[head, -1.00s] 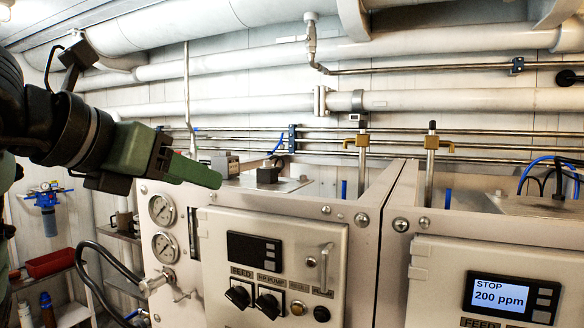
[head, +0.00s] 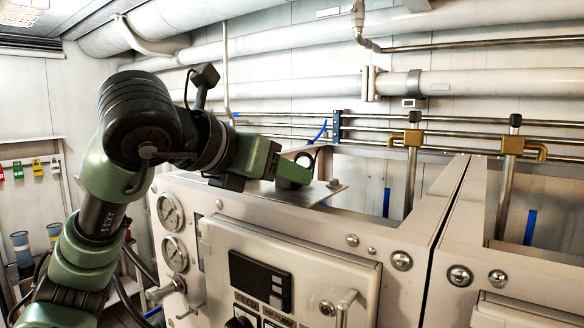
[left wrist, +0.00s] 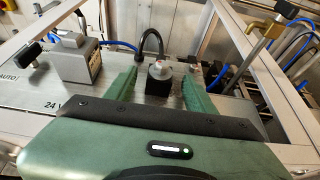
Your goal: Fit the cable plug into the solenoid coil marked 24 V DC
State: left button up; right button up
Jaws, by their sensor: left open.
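My left gripper (head: 290,172) is over the metal top plate (head: 322,192) of the panel cabinet. In the left wrist view its green fingers (left wrist: 160,98) are open, one on each side of a small black block with a grey top (left wrist: 158,80), which looks like the cable plug. Gaps show on both sides of it. A black cable (left wrist: 152,40) arches up behind it. A grey box (left wrist: 75,62), apparently a solenoid coil, stands left of the fingers. The plate lettering (left wrist: 52,105) below it reads "24 V", the rest hidden by my gripper. My right gripper is not in view.
Blue tubing (left wrist: 120,45) runs behind the plate. A brass-fitted upright pipe (head: 413,160) stands to the right. Pressure gauges (head: 171,212) and a control panel (head: 265,275) face the front. Steel rails (head: 440,135) run along the wall behind.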

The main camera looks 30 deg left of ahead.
pick_arm(q)
jog(key=shift+w+f, duration=0.2)
jog(key=shift+w, duration=0.45)
jog(key=shift+w+f, duration=0.15)
jog(key=shift+w, duration=0.05)
jog(key=shift+s, duration=0.1)
jog(key=shift+c, duration=0.9)
grip_shut()
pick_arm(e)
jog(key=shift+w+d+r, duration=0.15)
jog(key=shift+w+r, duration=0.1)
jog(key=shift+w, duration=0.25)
